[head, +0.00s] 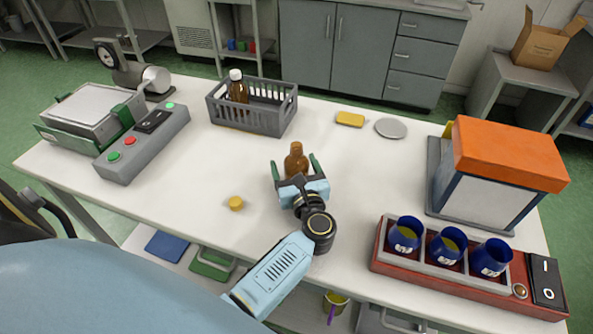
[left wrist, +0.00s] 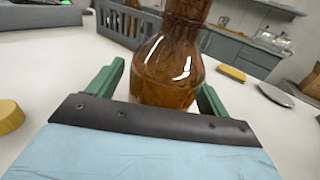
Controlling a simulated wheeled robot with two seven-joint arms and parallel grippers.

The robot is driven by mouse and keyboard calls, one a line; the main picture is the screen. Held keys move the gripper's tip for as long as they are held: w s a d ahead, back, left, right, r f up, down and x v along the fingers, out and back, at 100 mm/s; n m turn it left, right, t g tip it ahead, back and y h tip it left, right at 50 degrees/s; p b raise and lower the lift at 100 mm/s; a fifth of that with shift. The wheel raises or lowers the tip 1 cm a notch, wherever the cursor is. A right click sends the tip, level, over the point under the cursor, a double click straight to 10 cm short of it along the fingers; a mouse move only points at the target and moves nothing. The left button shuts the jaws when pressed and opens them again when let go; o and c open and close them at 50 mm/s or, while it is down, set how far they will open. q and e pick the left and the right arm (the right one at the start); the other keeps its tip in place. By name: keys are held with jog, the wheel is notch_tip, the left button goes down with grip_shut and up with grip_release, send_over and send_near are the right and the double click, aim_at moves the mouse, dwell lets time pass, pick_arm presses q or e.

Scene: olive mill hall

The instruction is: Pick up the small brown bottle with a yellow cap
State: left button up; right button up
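A small brown bottle (head: 296,161) stands upright on the white table (head: 330,215). Its top looks brown and bare in the head view; its neck top is cut off in the left wrist view (left wrist: 168,75). A round yellow cap (head: 236,203) lies apart on the table, left of my gripper, and also shows in the left wrist view (left wrist: 10,115). My left gripper (head: 296,168) is open, its green fingers on either side of the bottle, with a gap visible at the left finger (left wrist: 158,92). My right gripper is not in view.
A grey crate (head: 268,122) behind holds a brown bottle with a white cap (head: 237,87). A yellow block (head: 350,119) and grey disc (head: 391,128) lie behind right. A red rack with blue cups (head: 380,255) and an orange-topped box (head: 510,155) stand right, a scale and button box (head: 145,145) left.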

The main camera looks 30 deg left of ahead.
pick_arm(q)
jog(key=c, duration=1.3)
jog(key=shift+r, duration=0.25)
jog(key=shift+r+p, duration=0.95)
jog(key=shift+r, duration=3.8)
